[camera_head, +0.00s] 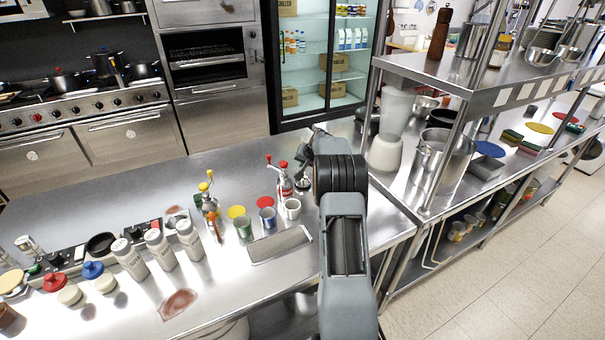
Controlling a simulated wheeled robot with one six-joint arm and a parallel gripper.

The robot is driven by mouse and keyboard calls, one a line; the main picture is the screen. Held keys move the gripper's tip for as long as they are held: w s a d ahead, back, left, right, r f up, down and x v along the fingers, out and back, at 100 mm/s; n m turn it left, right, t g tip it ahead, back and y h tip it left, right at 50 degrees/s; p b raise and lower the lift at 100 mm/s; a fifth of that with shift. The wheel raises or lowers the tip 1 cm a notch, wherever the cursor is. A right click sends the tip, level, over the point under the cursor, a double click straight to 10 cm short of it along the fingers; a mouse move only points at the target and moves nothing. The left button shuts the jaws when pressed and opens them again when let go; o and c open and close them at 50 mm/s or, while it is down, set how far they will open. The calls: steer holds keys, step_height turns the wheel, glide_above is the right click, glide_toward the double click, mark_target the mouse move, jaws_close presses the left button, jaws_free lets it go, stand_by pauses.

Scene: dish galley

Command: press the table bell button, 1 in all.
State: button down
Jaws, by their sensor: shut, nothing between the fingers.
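My gripper (303,183) is shut and empty, a small dark shape at the far end of my arm, low over the steel counter. It is just right of a red-topped dispenser bottle (285,183). My arm hides the counter behind and to the right of it. I cannot surely pick out the table bell or its button; it may be hidden by my gripper or arm. I cannot tell whether the gripper touches anything.
Several cups, including a white cup (292,208), and a shallow steel tray (281,245) stand close on the left. A yellow-topped dispenser (210,205) and white shakers (160,249) stand farther left. A blender (389,130) and shelving (480,90) are on the right.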

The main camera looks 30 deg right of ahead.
steer(key=shift+f, duration=0.2)
steer(key=shift+f+b, duration=0.25)
steer(key=shift+b, duration=0.35)
steer(key=shift+f+b, duration=0.5)
stand_by(0.7)
steer(key=shift+r, duration=0.15)
steer(key=shift+r+p, duration=0.5)
steer(key=shift+r, duration=0.3)
steer(key=shift+r+p, duration=1.55)
steer(key=shift+r, duration=1)
